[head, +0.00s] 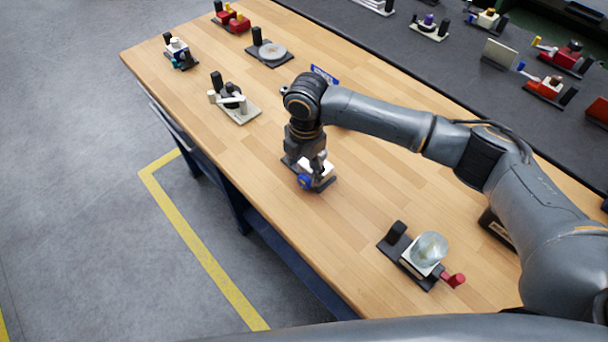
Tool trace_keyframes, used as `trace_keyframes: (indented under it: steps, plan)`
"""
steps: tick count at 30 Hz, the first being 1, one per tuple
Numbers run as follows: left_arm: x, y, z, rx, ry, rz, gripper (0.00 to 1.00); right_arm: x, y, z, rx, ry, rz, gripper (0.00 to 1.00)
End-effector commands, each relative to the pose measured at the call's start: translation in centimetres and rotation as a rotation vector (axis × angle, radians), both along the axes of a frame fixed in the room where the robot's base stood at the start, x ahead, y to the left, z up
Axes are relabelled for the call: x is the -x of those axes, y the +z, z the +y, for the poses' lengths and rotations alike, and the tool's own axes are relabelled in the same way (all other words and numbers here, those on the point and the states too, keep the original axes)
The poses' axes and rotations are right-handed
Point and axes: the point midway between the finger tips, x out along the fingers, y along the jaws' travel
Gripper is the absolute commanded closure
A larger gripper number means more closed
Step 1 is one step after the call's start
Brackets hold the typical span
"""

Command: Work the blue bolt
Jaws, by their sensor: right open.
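The blue bolt (304,181) shows as a small blue part at the front of a small device with a white body and dark base (324,184) on the wooden table. My right gripper (316,164) points down over this device, close to the blue bolt, with its arm reaching in from the right. The gripper is open. Its fingers hide part of the device, and I cannot tell whether they touch it. My left gripper is not in view.
On the wooden table (365,215), a device with a clear dome and red knob (428,250) stands at the lower right. A white-levered device (234,104) and several others stand at the upper left. A dark bench (450,70) with more devices runs behind.

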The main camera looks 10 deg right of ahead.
Motion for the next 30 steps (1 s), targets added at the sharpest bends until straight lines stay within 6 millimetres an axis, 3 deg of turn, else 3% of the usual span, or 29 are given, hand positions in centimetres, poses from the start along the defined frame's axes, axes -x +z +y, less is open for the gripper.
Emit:
trace_keyframes:
  steps: [9, 21, 29, 30]
  plan:
    - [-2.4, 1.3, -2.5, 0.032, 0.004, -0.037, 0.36, -0.1, -4.7, 0.1, 0.000, 0.000, 0.000, 0.36]
    - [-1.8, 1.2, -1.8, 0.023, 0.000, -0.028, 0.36, -0.1, -5.5, 0.2, -0.001, 0.001, -0.001, 0.36]
    - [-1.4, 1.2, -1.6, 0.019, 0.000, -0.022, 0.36, -0.2, -5.5, 0.1, -0.001, 0.000, -0.001, 0.89]
    - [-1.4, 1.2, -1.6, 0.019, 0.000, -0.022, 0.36, -0.2, -5.4, 0.1, -0.001, 0.000, -0.001, 0.91]
